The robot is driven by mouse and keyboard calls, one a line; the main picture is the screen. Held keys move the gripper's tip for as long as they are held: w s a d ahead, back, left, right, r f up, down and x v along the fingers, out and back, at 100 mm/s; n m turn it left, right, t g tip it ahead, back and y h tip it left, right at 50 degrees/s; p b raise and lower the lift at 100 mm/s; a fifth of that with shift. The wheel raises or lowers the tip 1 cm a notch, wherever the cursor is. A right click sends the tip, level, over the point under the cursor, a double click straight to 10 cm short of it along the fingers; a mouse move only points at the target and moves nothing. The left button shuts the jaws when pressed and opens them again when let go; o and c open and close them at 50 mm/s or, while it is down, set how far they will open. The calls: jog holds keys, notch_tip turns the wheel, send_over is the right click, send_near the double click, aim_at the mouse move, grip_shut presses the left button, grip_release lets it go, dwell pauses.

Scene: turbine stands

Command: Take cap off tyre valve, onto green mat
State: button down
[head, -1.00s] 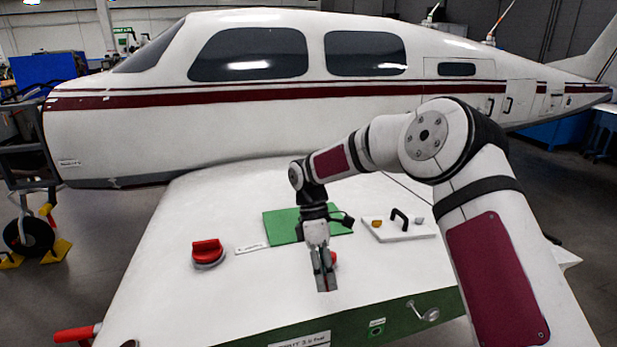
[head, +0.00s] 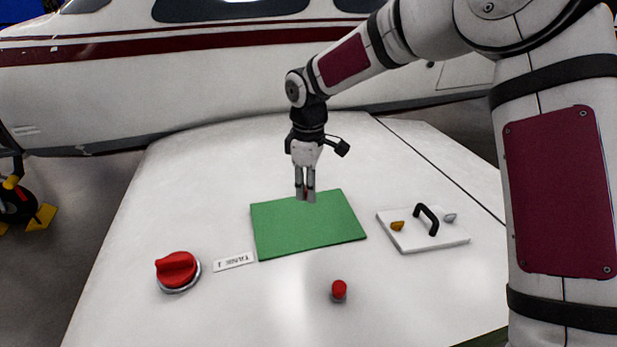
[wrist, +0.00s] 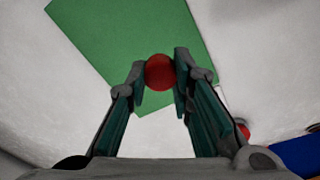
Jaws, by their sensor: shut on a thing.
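My gripper (head: 306,198) points down over the far part of the green mat (head: 290,235), which lies flat on the white wing. In the wrist view, a small red round cap (wrist: 160,72) sits between the fingertips (wrist: 160,76), with the green mat (wrist: 120,30) behind it. Only a trace of red shows between the fingers in the head view. How high the cap is above the mat is hard to tell. I see no tyre valve that I can make out; a wheel (head: 15,203) is partly in view at the far left.
A large red knob (head: 177,270) and a small label (head: 234,261) lie left of the mat. A short red-topped stub (head: 339,291) stands in front. A white plate with a black handle (head: 428,218) lies right of the mat. The aircraft fuselage (head: 200,90) rises behind.

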aim_at(308, 230)
notch_tip(308, 230, down, 11)
jog(key=shift+f+b, duration=0.15)
jog(key=shift+b, duration=0.8)
jog(key=c, duration=1.2)
grip_release()
jog(key=shift+r+p, duration=0.5)
jog(key=shift+r, duration=3)
